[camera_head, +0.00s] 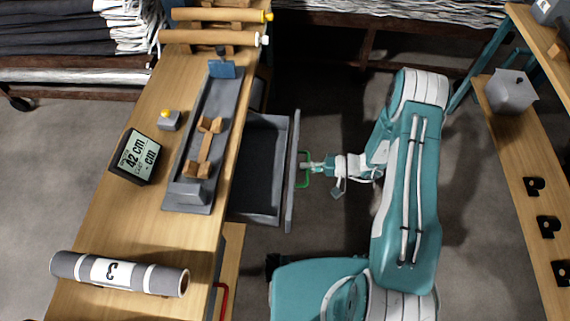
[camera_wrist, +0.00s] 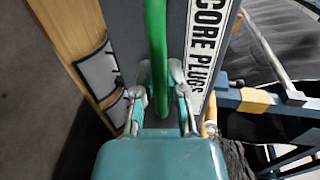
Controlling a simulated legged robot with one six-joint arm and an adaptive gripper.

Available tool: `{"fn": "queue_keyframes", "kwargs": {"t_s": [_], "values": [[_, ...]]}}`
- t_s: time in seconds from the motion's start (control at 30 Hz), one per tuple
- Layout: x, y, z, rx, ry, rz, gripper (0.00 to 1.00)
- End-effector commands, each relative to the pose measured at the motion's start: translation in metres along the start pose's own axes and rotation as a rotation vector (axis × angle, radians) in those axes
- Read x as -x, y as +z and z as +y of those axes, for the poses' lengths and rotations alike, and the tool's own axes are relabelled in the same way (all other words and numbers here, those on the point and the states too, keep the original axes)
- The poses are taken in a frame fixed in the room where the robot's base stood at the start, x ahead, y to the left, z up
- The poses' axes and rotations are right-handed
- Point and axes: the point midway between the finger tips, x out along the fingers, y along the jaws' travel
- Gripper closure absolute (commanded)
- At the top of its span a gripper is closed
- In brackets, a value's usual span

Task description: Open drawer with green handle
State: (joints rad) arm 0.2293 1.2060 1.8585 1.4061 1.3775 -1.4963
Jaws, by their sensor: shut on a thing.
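The drawer (camera_head: 264,216) with the green handle (camera_head: 304,180) is pulled out from the right side of the wooden workbench (camera_head: 136,218). Its grey tray looks empty. My gripper (camera_head: 308,167) is at the handle, on the drawer front's outer side. In the wrist view the green handle (camera_wrist: 157,50) runs between the two fingers of my gripper (camera_wrist: 160,92), which are shut on it. The drawer front (camera_wrist: 188,45) there carries a white label reading "CORE PLUGS".
A grey fixture (camera_head: 190,196) with wooden blocks, a "42 cm" display (camera_head: 136,156) and a grey roll (camera_head: 120,273) lie on the bench. A red handle (camera_head: 221,300) shows lower on the bench. Another wooden table (camera_head: 520,150) stands at the right.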

Motion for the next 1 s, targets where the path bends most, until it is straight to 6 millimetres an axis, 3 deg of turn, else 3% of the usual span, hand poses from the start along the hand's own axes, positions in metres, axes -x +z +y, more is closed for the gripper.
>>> {"fn": "queue_keyframes", "kwargs": {"t_s": [0.2, 0.63, 0.67, 0.7, 0.73, 1.0], "values": [[0.025, 0.002, 0.009, -0.005, 0.007, -0.001, 1.00], [0.029, 0.002, 0.010, -0.005, 0.007, -0.004, 1.00], [0.029, 0.002, 0.010, -0.006, 0.007, -0.004, 0.76], [0.029, 0.002, 0.010, -0.005, 0.007, -0.004, 0.58], [0.029, 0.002, 0.010, -0.005, 0.007, -0.004, 0.49], [0.029, 0.001, 0.008, -0.002, 0.004, -0.002, 0.49]]}}
